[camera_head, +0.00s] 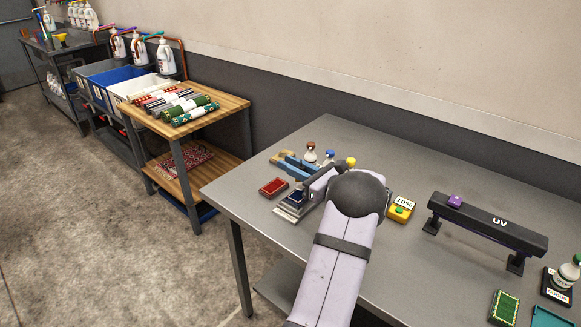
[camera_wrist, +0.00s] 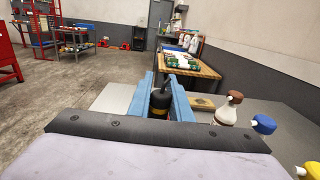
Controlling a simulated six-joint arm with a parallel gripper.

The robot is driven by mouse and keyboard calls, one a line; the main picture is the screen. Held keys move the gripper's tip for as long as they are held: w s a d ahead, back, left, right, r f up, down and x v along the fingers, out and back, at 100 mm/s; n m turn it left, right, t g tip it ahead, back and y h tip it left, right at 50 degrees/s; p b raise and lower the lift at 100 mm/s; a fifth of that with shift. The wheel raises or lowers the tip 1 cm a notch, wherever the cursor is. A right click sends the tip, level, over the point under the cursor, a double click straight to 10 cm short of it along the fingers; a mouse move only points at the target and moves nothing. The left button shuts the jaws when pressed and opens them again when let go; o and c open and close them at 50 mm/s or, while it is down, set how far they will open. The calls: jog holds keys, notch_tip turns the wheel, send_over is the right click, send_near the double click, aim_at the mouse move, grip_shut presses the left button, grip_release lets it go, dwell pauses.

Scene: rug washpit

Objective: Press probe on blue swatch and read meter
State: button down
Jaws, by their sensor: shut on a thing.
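My gripper (camera_wrist: 161,98) has two blue fingers shut on the probe, a black cylinder (camera_wrist: 159,103) with a yellowish band and a cable at its top. In the head view the blue fingers (camera_head: 294,164) show left of my arm's elbow, above the table; the probe tip is hidden. A dark blue patch (camera_head: 295,197) in a pale frame, apparently the blue swatch, lies beside and partly under my arm. Whether the probe touches anything cannot be told. The yellow meter (camera_head: 401,208), with a green button and a white face seeming to show "10%", stands right of the elbow.
A red swatch (camera_head: 273,187) lies at the table's left edge. Brown-, blue- and yellow-capped bottles stand close behind my gripper; the brown-capped one (camera_wrist: 227,112) is nearest the fingers. A black UV lamp (camera_head: 488,221) and a green swatch (camera_head: 504,307) are right. The front middle is fairly clear.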

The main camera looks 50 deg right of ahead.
notch_tip(320, 180, up, 4)
jog(key=shift+r+p, duration=0.2)
jog(key=shift+p, duration=1)
dwell(0.7)
